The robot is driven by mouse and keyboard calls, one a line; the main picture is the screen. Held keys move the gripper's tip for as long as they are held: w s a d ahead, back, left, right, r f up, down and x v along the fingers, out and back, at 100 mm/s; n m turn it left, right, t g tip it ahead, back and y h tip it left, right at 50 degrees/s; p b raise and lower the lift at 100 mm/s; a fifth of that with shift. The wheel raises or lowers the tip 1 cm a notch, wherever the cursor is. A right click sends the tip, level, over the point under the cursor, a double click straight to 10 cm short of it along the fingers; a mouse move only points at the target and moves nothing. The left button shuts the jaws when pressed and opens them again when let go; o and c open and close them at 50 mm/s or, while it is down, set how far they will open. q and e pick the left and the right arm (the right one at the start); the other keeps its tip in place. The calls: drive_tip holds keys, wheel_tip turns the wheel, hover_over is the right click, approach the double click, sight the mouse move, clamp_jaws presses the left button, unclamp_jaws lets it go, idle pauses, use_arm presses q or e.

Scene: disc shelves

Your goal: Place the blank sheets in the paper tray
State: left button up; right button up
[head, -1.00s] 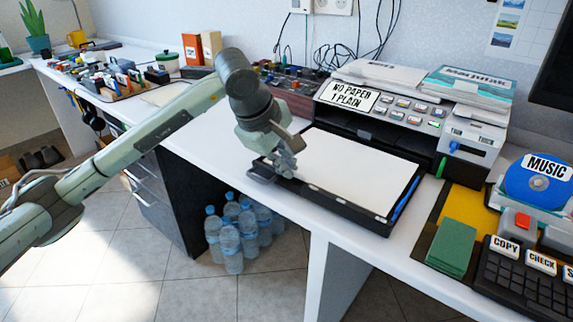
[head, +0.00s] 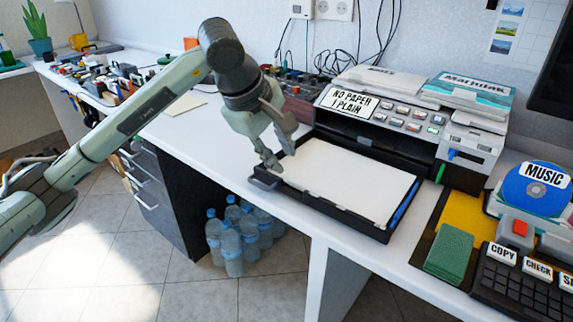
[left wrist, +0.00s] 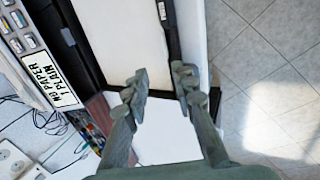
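The white blank sheets (head: 350,178) lie flat in the black paper tray (head: 335,212), which extends from the front of the printer (head: 410,115). The sheets also show in the left wrist view (left wrist: 120,35), with the tray's dark rim beside them. My left gripper (head: 279,157) is above the tray's left end, by the handle (head: 263,183). Its fingers are apart with nothing between them, as the left wrist view (left wrist: 160,82) also shows. The printer's label (head: 348,100) reads "NO PAPER 1 PLAIN". My right gripper is out of view.
A green pad (head: 450,254), a keyboard (head: 525,285) and a disc labelled MUSIC (head: 538,190) are at the right. Cables (head: 350,50) hang behind the printer. Water bottles (head: 235,235) stand on the floor. The desk left of the tray is mostly clear.

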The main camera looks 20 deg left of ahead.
use_arm(q)
drive_tip(key=v, duration=0.7)
